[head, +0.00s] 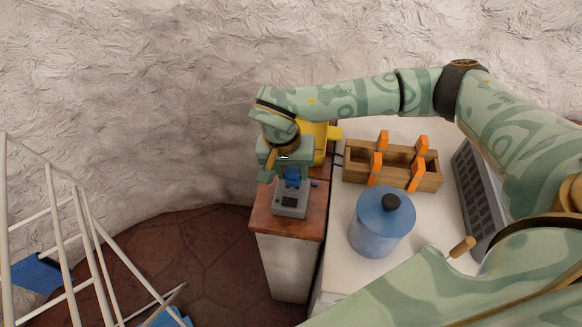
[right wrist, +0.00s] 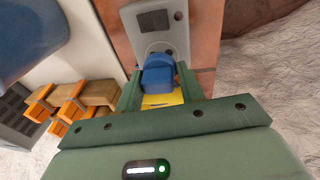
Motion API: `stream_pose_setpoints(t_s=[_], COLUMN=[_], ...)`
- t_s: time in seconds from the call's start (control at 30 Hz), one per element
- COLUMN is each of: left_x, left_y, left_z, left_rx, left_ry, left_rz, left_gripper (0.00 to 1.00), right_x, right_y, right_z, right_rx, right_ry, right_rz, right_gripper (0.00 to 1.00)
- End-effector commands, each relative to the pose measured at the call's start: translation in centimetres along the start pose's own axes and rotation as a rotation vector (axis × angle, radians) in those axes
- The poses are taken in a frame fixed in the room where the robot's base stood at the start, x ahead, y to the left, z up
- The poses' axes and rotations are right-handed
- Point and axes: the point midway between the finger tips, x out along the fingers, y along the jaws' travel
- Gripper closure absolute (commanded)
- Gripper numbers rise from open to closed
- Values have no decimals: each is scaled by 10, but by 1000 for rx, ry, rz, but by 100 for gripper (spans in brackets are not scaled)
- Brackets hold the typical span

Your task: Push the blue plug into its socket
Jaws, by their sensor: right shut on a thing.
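The blue plug (head: 292,177) is between the fingers of my right gripper (head: 286,174), which is shut on it. In the right wrist view the plug (right wrist: 158,74) shows between the two green fingers (right wrist: 159,90). The grey socket box (head: 290,207) stands on the brown counter top, just in front of the gripper. In the right wrist view the box (right wrist: 172,38) has a dark display and a round ring partly hidden by the plug. I cannot tell whether the plug's end is in the socket. My left gripper is not in view.
A yellow object (head: 320,148) stands close behind my right gripper. A wooden rack (head: 353,174) with orange pieces, a blue lidded jar (head: 378,229) and a grey slotted panel (head: 480,195) are on the white counter to the right. A white rail frame (head: 82,225) stands at left.

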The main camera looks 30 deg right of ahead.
Motion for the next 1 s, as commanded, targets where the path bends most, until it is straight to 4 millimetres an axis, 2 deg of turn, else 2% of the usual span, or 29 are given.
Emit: stream_pose_setpoints(t_s=[1.0], left_x=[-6], left_y=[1], left_z=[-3], left_rx=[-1], left_ry=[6], left_rz=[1], left_gripper=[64], right_x=[-1], right_y=[0], right_z=[0], right_rx=[1], right_ry=[1], right_rz=[-18], right_gripper=[82])
